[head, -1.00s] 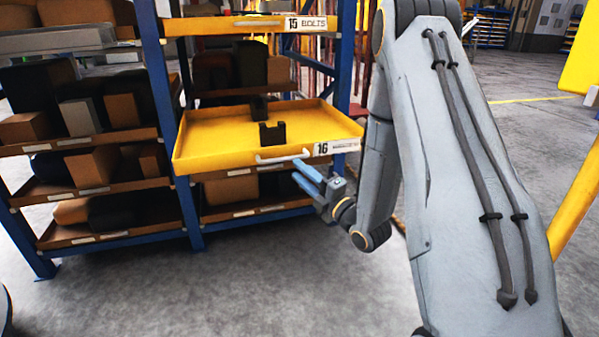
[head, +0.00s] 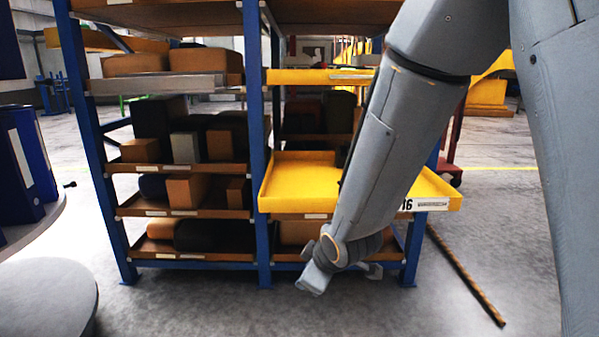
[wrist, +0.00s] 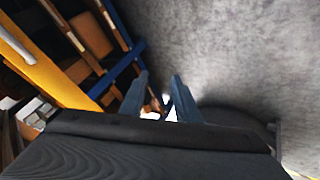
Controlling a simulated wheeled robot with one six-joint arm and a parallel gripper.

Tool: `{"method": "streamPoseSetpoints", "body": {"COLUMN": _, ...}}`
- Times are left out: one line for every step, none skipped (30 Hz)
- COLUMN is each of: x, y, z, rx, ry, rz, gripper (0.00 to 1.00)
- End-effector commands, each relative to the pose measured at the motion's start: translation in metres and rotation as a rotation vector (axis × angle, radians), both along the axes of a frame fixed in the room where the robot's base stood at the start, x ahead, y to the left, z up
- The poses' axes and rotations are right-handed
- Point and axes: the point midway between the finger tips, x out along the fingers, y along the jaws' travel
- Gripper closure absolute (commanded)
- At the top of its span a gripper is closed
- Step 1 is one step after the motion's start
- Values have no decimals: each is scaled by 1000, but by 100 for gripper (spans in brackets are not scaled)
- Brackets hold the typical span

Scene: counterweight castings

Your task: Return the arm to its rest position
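My arm hangs down across the right part of the head view, in front of the rack. My gripper (head: 308,288) is at its lower end, pointing down, below and in front of the yellow drawer marked 16 (head: 300,187). The wrist view shows two blue-grey fingers (wrist: 160,78) apart, with nothing held between them. The drawer is pulled out of the rack, and my forearm hides its middle. The dark notched castings seen in it earlier are hidden now. The drawer's yellow edge (wrist: 48,70) also shows at the left of the wrist view.
The blue-framed rack (head: 256,120) holds brown and black boxes on several shelves. A round grey surface (head: 50,292) is at the lower left, with blue binders (head: 25,165) above it. The floor in front is clear.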

Motion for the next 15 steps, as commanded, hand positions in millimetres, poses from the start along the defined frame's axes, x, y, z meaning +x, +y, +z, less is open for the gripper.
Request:
{"method": "streamPoseSetpoints", "body": {"x": -24, "y": 11, "z": 4, "rx": 11, "ry": 70, "rz": -38, "gripper": 71}}
{"method": "streamPoseSetpoints", "body": {"x": -40, "y": 15, "z": 5, "rx": 16, "ry": 120, "rz": -71, "gripper": 71}}
{"method": "streamPoseSetpoints", "body": {"x": -60, "y": 20, "z": 5, "rx": 20, "ry": 182, "rz": -112, "gripper": 71}}
{"method": "streamPoseSetpoints", "body": {"x": -74, "y": 22, "z": 6, "rx": 21, "ry": 226, "rz": -141, "gripper": 71}}
{"method": "streamPoseSetpoints", "body": {"x": -88, "y": 24, "z": 7, "rx": 22, "ry": 264, "rz": -169, "gripper": 71}}
{"method": "streamPoseSetpoints", "body": {"x": -104, "y": 26, "z": 8, "rx": 20, "ry": 310, "rz": -204, "gripper": 71}}
{"method": "streamPoseSetpoints", "body": {"x": -116, "y": 27, "z": 8, "rx": 18, "ry": 342, "rz": -226, "gripper": 71}}
{"method": "streamPoseSetpoints", "body": {"x": -127, "y": 28, "z": 9, "rx": 16, "ry": 372, "rz": -248, "gripper": 71}}
{"method": "streamPoseSetpoints", "body": {"x": -140, "y": 29, "z": 11, "rx": 13, "ry": 407, "rz": -274, "gripper": 71}}
{"method": "streamPoseSetpoints", "body": {"x": -149, "y": 30, "z": 12, "rx": 11, "ry": 431, "rz": -293, "gripper": 71}}
{"method": "streamPoseSetpoints", "body": {"x": -159, "y": 30, "z": 13, "rx": 8, "ry": 455, "rz": -311, "gripper": 71}}
{"method": "streamPoseSetpoints", "body": {"x": -170, "y": 30, "z": 14, "rx": 2, "ry": 484, "rz": -333, "gripper": 71}}
{"method": "streamPoseSetpoints", "body": {"x": -179, "y": 31, "z": 16, "rx": 0, "ry": 504, "rz": -349, "gripper": 71}}
{"method": "streamPoseSetpoints", "body": {"x": -187, "y": 31, "z": 17, "rx": -5, "ry": 524, "rz": -365, "gripper": 71}}
{"method": "streamPoseSetpoints", "body": {"x": -198, "y": 31, "z": 19, "rx": -11, "ry": 549, "rz": -383, "gripper": 71}}
